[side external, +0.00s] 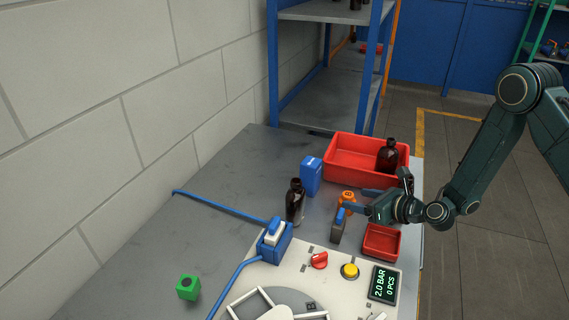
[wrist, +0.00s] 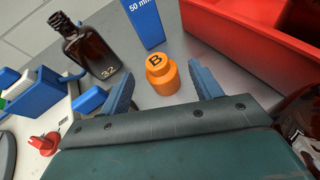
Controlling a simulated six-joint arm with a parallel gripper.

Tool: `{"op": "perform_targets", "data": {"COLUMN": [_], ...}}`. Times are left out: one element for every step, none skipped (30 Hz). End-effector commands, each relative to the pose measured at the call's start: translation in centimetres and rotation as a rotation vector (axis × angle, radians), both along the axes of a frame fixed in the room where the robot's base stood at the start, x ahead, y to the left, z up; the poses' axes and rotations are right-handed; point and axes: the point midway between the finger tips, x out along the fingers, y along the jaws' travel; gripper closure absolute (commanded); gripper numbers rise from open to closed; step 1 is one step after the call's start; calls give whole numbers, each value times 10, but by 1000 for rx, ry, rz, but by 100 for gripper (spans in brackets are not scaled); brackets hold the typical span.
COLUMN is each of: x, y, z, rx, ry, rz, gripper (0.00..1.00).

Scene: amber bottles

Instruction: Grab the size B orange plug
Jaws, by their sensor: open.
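The orange plug (wrist: 162,77) stands upright on the grey table, with a black letter B on its top. It also shows in the side external view (side external: 348,197), partly hidden by my gripper. My gripper (wrist: 162,84) is open, with one blue finger on each side of the plug in the wrist view. The fingers look apart from the plug, with gaps on both sides. In the side external view my gripper (side external: 362,201) is low over the table beside the plug.
An amber bottle (wrist: 90,50) marked 32 stands left of the plug, near a blue block (wrist: 144,20). A large red bin (side external: 345,160) holding another bottle (side external: 388,157) stands behind. A small red tray (side external: 381,243) and control panel (side external: 330,278) lie in front.

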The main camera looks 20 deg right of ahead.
Motion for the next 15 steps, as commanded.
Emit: {"op": "perform_targets", "data": {"x": [4,6,9,12,15,18,21,24,27,30,31,33,35,36,37], "y": [2,3,4,5,7,8,9,10,11,11,12,13,13,14,14], "z": [-1,-2,-4,-5,-6,-7,-8,-10,-11,-12,-13,-14,-14,-15,-15], "rx": [-1,-1,-1,0,-2,0,-1,0,-1,0,0,0,0,0,1], "ry": [-1,-2,-1,-1,-2,-1,-1,-1,-2,-2,-2,-1,-1,-1,-1], "rz": [3,2,3,2,3,2,3,2,2,1,1,1,1,1,1], "gripper": [36,36,36,36,36,36,36,36,36,36,36,36,36,36,36]}}
